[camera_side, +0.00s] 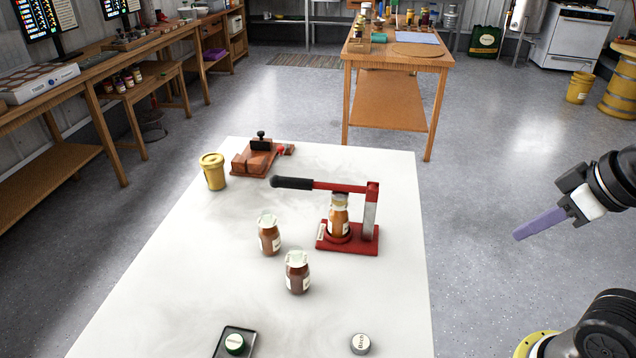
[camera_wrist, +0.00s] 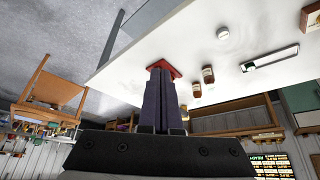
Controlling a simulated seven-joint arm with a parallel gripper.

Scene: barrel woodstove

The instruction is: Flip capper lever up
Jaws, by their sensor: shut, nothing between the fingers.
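The red capper (camera_side: 370,215) stands on the white table, with its lever (camera_side: 325,185) lying about level and its black handle (camera_side: 293,183) pointing left. A jar (camera_side: 338,216) stands on the capper's base under the lever. My gripper (camera_side: 516,238) is at the right, beyond the table's right edge and well apart from the capper. Its purple fingers are together and empty. In the wrist view my gripper (camera_wrist: 161,70) points toward the capper's red base (camera_wrist: 163,66); the fingers hide most of the capper and its lever.
Two jars (camera_side: 269,234) (camera_side: 297,272) stand left of the capper. A yellow container (camera_side: 213,171) and a red-brown block device (camera_side: 258,157) are at the back. A black tray (camera_side: 222,341) with a green lid (camera_side: 235,344) and a grey lid (camera_side: 361,344) lie in front.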

